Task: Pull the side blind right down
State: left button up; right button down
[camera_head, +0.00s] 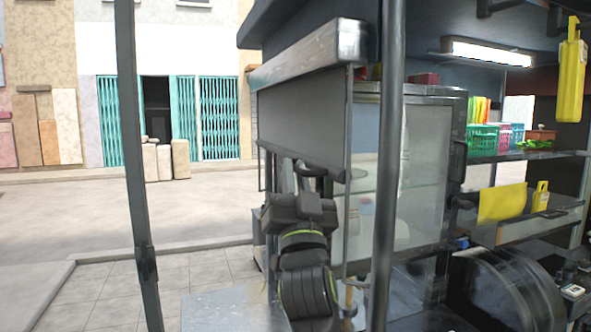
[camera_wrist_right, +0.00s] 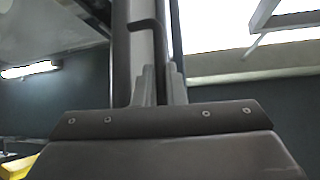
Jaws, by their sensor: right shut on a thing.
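The side blind (camera_head: 300,118) is a dark grey sheet hanging from a pale, worn roller box (camera_head: 310,52) on the stall's side. It is partly down, with its lower edge just above my right gripper (camera_head: 312,172). That gripper points upward and is shut on the blind's pull at the lower edge. The pull is small and dark here, and its exact shape is hard to tell. In the right wrist view the two fingers (camera_wrist_right: 160,85) stand close together against a dark upright part. My left gripper is not in view.
A dark post (camera_head: 387,160) stands right of the blind, and another post (camera_head: 135,150) stands at left. A glass cabinet (camera_head: 415,170) is behind the blind's right side. Shelves with baskets (camera_head: 482,138) are at right. Open pavement lies at left.

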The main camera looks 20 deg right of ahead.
notch_tip(320, 180, down, 14)
jog(key=b, duration=1)
jog(key=shift+w+r, duration=0.15)
jog(key=c, duration=1.5)
grip_release()
jog(key=shift+w, duration=0.15)
